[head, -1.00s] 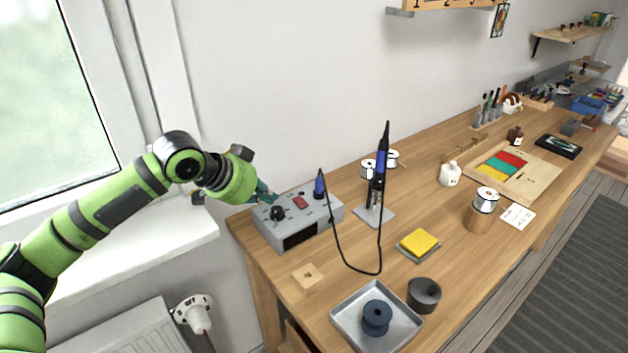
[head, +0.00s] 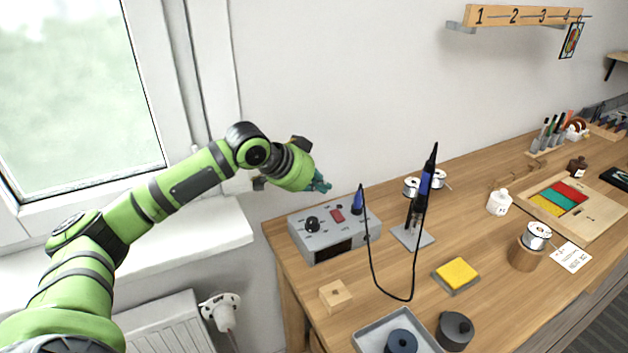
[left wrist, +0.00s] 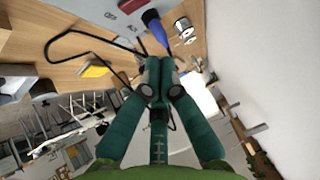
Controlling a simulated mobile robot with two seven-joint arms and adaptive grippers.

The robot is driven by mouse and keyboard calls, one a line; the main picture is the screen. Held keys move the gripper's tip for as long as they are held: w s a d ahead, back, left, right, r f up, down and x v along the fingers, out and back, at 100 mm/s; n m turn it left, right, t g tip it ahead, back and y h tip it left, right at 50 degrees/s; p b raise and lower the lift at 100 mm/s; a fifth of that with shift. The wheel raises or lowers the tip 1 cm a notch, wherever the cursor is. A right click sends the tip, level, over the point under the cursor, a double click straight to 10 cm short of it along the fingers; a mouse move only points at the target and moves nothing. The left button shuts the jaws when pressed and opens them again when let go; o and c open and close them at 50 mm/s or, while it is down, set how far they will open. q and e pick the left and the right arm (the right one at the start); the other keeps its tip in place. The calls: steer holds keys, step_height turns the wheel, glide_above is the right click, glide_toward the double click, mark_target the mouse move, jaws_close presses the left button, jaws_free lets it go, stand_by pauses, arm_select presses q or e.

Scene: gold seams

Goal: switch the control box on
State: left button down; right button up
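The grey control box (head: 300,243) stands at the left end of the workbench. On its top are a black knob (head: 312,224), a red switch (head: 338,215) and a blue plug (head: 358,203) with a black cable. Its front window (head: 333,252) is dark. I cannot tell which way the switch is tipped. My left gripper (head: 322,186) is above and behind the box, apart from it. In the left wrist view its green fingers (left wrist: 155,78) meet with nothing visible between them.
A soldering iron stands upright in its stand (head: 412,236) right of the box, its cable looping in front. A wooden block (head: 335,296), yellow sponge (head: 456,272) and metal tray (head: 375,335) lie nearer. The wall and window (head: 75,95) are behind and left.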

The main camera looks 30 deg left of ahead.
mark_target(334, 216)
arm_select(q)
steer(key=p+x, duration=0.1)
steer(key=x, duration=0.4)
steer(key=shift+w+d+f, duration=0.2)
steer(key=shift+w, duration=0.1)
steer(key=f, duration=0.2)
steer(key=shift+a+f, duration=0.25)
steer(key=shift+a, duration=0.05)
steer(key=shift+a+f, duration=0.1)
steer(key=shift+f, duration=0.6)
arm_select(e)
steer(key=shift+s+d+r, duration=0.1)
steer(key=shift+d+r, duration=0.15)
steer(key=shift+r, duration=0.2)
steer(key=shift+s+d+r, duration=0.1)
steer(key=shift+d+r, duration=0.1)
steer(key=shift+r, duration=0.25)
arm_select(q)
steer(key=shift+p, duration=0.3)
